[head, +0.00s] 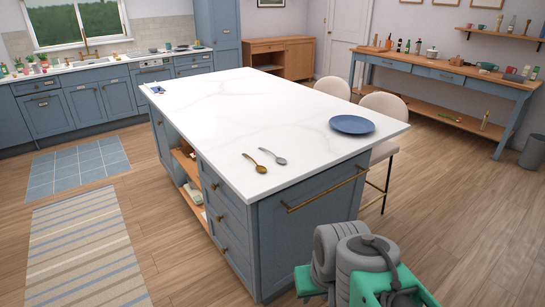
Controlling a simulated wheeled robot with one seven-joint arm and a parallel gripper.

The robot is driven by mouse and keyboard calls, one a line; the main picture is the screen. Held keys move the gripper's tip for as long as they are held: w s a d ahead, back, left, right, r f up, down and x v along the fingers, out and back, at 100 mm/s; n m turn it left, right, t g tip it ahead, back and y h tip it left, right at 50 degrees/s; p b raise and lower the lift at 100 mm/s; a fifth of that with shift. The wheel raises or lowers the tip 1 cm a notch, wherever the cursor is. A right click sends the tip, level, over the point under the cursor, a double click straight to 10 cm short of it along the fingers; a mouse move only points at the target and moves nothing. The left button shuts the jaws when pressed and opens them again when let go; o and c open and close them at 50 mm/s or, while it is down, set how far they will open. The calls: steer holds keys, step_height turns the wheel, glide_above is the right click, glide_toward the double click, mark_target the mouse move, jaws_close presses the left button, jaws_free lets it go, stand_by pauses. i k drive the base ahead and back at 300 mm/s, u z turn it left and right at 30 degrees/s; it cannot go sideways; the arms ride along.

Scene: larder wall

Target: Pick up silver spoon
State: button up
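A silver spoon (272,156) lies flat on the white marble top of the kitchen island (240,110), near its front edge. A gold spoon (255,163) lies close beside it on the left, roughly parallel. Parts of my arm, grey and green, show at the bottom right, in front of the island and apart from both spoons. The fingertips of my gripper cannot be made out, so whether it is open or shut does not show. Nothing covers the silver spoon.
A blue plate (352,124) lies on the island's right side. Cream chairs (384,106) stand along that side. A brass rail (326,190) juts from the island's front. The marble around the spoons is clear. A striped rug (82,248) covers floor at the left.

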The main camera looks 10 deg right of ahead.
mark_target(280, 160)
steer(key=u, duration=0.65)
steer(key=i, duration=1.35)
steer(key=z, duration=0.35)
